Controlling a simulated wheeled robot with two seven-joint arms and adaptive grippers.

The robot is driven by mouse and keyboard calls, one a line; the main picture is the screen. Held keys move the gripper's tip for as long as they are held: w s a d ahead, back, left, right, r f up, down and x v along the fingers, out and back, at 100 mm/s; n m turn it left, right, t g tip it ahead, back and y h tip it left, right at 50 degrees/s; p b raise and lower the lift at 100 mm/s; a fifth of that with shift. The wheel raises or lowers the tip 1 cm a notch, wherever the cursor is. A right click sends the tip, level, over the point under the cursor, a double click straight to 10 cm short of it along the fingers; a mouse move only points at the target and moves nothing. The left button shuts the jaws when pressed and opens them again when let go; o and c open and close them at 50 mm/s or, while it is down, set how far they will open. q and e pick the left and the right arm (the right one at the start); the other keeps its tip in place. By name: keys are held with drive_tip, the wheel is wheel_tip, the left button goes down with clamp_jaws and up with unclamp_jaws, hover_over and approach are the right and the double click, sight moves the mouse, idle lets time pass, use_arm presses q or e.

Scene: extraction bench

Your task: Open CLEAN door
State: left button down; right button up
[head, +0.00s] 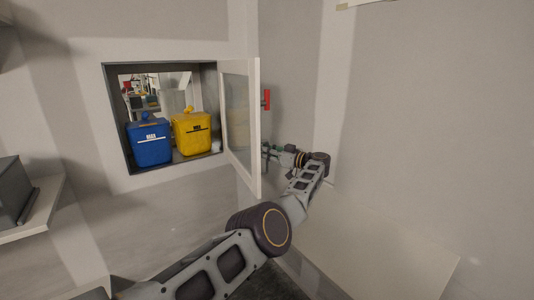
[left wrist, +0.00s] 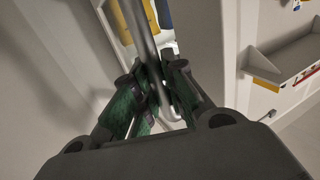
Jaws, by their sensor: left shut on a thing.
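The door (head: 240,127) with a glass pane and pale frame stands swung out from the wall hatch, hinged at the opening's right side. Its outer face is turned away in the head view, so no label on it can be read. My left gripper (head: 268,152) is at the far side of the door, partly hidden by its edge. In the left wrist view my left gripper (left wrist: 162,95) is shut around a metal bar handle (left wrist: 141,32). My right gripper is in neither view.
Inside the hatch (head: 115,100) stand a blue bin (head: 149,150) and a yellow bin (head: 191,133) side by side. A red handle (head: 266,98) shows just right of the door. A shelf (head: 40,208) with a grey box (head: 12,190) is at the left.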

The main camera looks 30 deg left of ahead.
use_arm(q)
drive_tip(key=shift+d+f, duration=0.15)
drive_tip(key=c, duration=1.5)
unclamp_jaws()
drive_tip(key=shift+d, duration=0.15)
drive_tip(key=shift+o, duration=0.2)
